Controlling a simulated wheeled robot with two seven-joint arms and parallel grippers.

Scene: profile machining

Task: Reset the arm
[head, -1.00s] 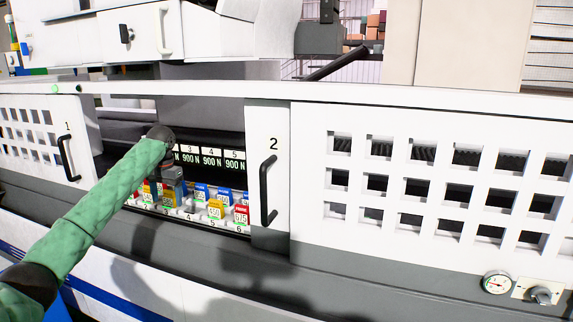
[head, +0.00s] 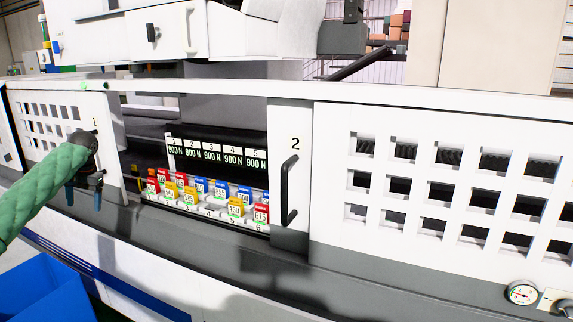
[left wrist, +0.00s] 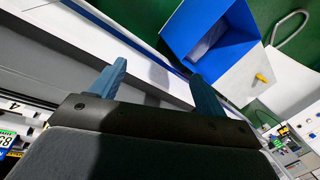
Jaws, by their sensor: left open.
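My left gripper (head: 84,204) is in front of the white door marked 1 (head: 50,105), at the left of the head view, with its fingers pointing down. In the left wrist view, the two blue fingers of my left gripper (left wrist: 157,70) stand wide apart with nothing between them. My green-sleeved left arm (head: 45,192) comes in from the left edge and hides part of that door. My right gripper is not in view.
The machine opening holds several red, yellow and blue numbered blocks (head: 235,207) below a display reading 900 N (head: 212,156). Door 2 (head: 288,240) stands at its right. A blue bin (head: 45,290) is at lower left, also in the left wrist view (left wrist: 180,35).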

